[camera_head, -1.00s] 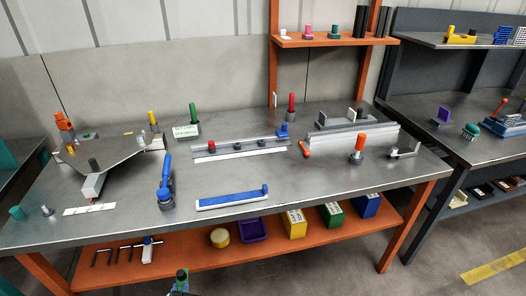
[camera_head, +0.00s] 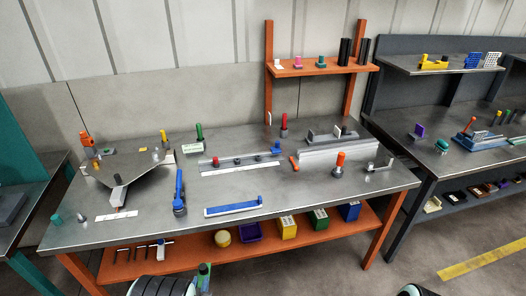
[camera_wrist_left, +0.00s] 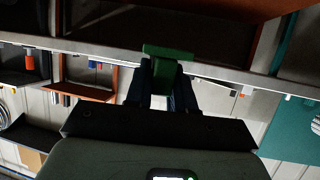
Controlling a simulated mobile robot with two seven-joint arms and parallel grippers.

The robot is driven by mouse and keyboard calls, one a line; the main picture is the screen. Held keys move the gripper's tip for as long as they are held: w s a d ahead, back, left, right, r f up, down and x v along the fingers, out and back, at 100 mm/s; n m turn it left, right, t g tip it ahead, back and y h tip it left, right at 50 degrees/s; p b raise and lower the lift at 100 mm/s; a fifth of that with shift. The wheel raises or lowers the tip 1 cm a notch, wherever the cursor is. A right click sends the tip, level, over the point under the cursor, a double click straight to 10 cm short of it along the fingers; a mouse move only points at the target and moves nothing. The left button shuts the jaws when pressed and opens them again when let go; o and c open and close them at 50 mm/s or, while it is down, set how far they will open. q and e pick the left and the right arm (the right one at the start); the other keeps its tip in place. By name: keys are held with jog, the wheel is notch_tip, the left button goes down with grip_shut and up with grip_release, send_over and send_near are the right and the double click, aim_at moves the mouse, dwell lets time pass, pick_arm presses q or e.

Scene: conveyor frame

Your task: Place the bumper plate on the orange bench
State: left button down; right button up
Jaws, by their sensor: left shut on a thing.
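The orange bench has an orange frame (camera_head: 384,232) and a grey metal top (camera_head: 290,190), seen in the head view beyond my left gripper. My left gripper (camera_head: 203,280) is low at the bottom edge, in front of the bench and clear of it. In the left wrist view its dark fingers (camera_wrist_left: 166,100) are shut on a small green piece (camera_wrist_left: 168,54), which I take to be the bumper plate. The green piece shows small in the head view (camera_head: 204,269). Its lower part is hidden by the fingers. My right gripper is not in view.
The top carries a blue-handled clamp (camera_head: 179,190), a blue-and-white bar (camera_head: 233,208), a grey angled plate (camera_head: 125,167) and a long rail block (camera_head: 340,148). The front right of the top is bare. The lower orange shelf holds coloured bins (camera_head: 287,228). A grey bench (camera_head: 455,172) stands at right.

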pick_arm(q)
jog(key=shift+m+h, duration=0.3)
jog(key=shift+h, duration=0.1)
jog(key=r, duration=0.1)
jog(key=d+r+p, duration=0.1)
jog(key=r, duration=0.1)
jog(key=r+p, duration=0.1)
jog(key=r, duration=0.1)
jog(key=shift+w+d, duration=0.2)
jog(key=shift+d, duration=0.1)
jog(key=shift+f, duration=0.1)
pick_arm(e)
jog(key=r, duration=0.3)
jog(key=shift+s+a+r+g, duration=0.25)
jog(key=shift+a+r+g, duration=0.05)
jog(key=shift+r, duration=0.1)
